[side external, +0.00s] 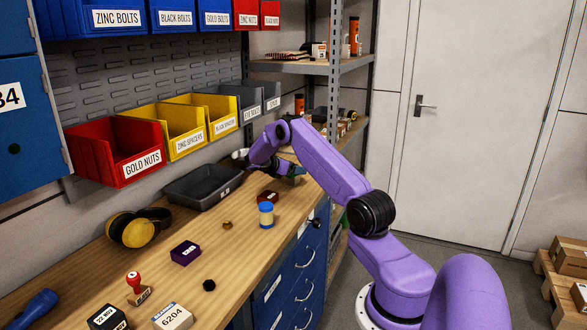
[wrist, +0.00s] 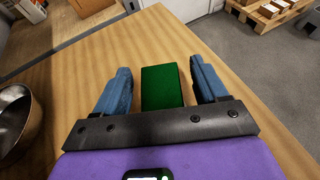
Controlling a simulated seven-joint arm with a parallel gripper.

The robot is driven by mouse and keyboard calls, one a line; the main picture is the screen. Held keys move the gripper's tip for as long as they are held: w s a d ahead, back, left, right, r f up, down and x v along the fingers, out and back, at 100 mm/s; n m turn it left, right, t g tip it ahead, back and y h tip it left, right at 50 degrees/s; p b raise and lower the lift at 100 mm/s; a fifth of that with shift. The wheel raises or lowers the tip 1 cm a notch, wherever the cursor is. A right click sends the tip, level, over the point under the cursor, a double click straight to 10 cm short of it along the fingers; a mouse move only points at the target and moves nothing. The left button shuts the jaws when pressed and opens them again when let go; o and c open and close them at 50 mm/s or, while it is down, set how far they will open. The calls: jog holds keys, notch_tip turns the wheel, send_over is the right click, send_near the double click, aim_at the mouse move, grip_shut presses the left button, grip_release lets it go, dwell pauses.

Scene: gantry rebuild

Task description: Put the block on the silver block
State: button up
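A green block (wrist: 162,87) lies between the two fingers of my gripper (wrist: 162,88) in the wrist view. A narrow gap shows on each side of it, so the fingers are open and apart from it. In the side external view my gripper (side external: 287,173) is low over the far end of the wooden bench, and the block there is too small to make out clearly. I cannot make out a silver block in either view.
A metal bowl (wrist: 17,120) stands left of my gripper. Bench space right of the fingers is clear.

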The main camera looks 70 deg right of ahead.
jog(key=shift+w+a+r, duration=0.1)
jog(key=shift+r, duration=0.1)
jog(key=w+a+r+t+y, duration=0.1)
jog(key=a+r+t, duration=0.15)
jog(key=a, duration=0.95)
jog(key=w+a+r+t+y, duration=0.1)
jog(key=a+r+y, duration=0.15)
jog(key=a, duration=0.95)
jog(key=w+a+r+t+y, duration=0.1)
jog(key=w+a+r+t, duration=0.15)
jog(key=a, duration=0.95)
jog(key=s+a+r+y, duration=0.2)
jog(key=s+a+y, duration=0.3)
jog(key=s+a, duration=1.1)
jog(key=s+a+y, duration=0.1)
jog(key=s+a, duration=0.1)
jog(key=s, duration=0.6)
jog(key=s+a+f+m+y, duration=0.1)
jog(key=s+a+y, duration=0.1)
jog(key=s, duration=0.7)
jog(key=shift+f+g, duration=0.25)
jog(key=shift+g, duration=0.15)
